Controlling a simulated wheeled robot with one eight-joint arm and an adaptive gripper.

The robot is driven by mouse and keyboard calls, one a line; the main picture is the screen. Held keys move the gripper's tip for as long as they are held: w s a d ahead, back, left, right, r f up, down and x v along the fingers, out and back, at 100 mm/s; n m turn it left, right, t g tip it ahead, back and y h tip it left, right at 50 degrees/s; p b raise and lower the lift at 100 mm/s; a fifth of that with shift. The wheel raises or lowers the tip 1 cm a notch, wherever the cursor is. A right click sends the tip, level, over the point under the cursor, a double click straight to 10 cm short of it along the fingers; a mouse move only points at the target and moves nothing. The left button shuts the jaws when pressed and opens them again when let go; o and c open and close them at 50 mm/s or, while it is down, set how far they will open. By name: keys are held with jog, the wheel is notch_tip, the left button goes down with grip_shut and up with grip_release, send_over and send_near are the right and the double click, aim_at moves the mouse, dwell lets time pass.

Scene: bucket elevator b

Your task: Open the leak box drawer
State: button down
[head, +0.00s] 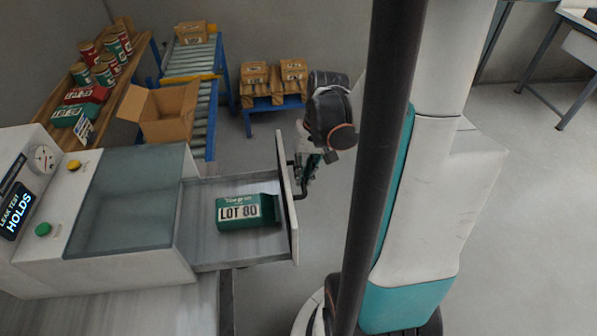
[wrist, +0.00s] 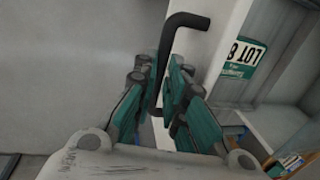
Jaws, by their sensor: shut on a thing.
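The leak box (head: 130,210) stands at the left in the head view. Its drawer (head: 200,200) is pulled out to the right, with its inside showing. A green pack labelled LOT 80 (head: 246,211) lies in the drawer. The drawer's front panel has a black bar handle (head: 301,193). My gripper (head: 309,165) is at the outer side of this panel, partly hidden by my wrist. In the wrist view my gripper (wrist: 172,88) has its teal fingers on either side of the black handle (wrist: 185,22) and is shut on it. The pack's label also shows there (wrist: 243,58).
A gauge (head: 43,158) and a screen reading "LEAK TEST HOLDS" (head: 17,211) are on the box. Behind stand an open cardboard carton (head: 165,112), a roller conveyor (head: 190,58), a shelf of cans and packs, and a blue stand with brown bags (head: 272,82).

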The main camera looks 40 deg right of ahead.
jog(key=c, duration=1.7)
grip_release()
jog(key=shift+o, duration=0.2)
